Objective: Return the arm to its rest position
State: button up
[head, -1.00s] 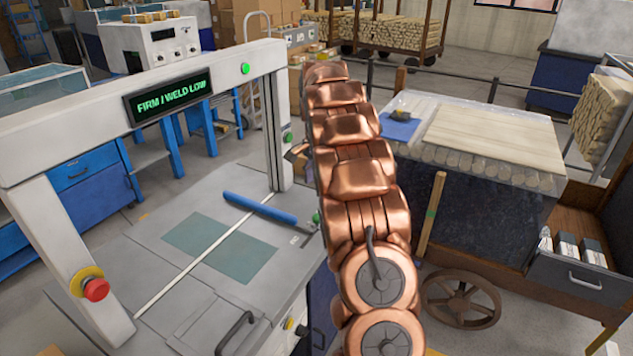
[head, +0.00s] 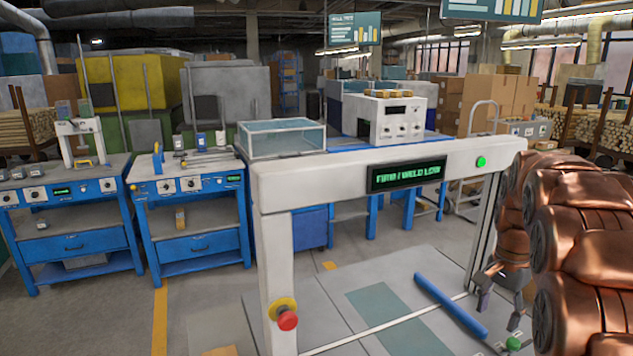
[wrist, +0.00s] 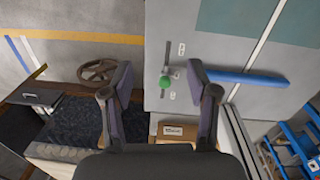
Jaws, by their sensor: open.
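My arm (head: 575,245) fills the right side of the head view, with copper-coloured links. My gripper (head: 487,290) is partly seen there, beside the right post of the white gantry machine (head: 370,165). In the wrist view my gripper (wrist: 160,75) is open, with its two dark fingers apart and nothing held between them. The blue bar also lies on the machine bed in the head view (head: 450,305).
A red stop button (head: 288,320) is on the gantry's left post. The gantry display (head: 407,175) reads "FIRM / WELD LOW". Blue workbenches (head: 195,225) stand at the left. Bare floor with a yellow line (head: 160,310) lies in front of them. A spoked wheel (wrist: 97,69) shows in the wrist view.

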jog(key=s+a+n, duration=0.6)
jog(key=s+a, duration=0.7)
jog(key=s, duration=0.1)
jog(key=s+a+f+n, duration=0.2)
jog(key=s+a+n, duration=0.1)
jog(key=s, duration=0.5)
jog(key=s+a+f+n+g, duration=0.1)
jog(key=s+a+f+n, duration=0.1)
jog(key=s, duration=0.7)
jog(key=a+n, duration=0.1)
jog(key=a, duration=0.1)
jog(key=shift+a, duration=0.3)
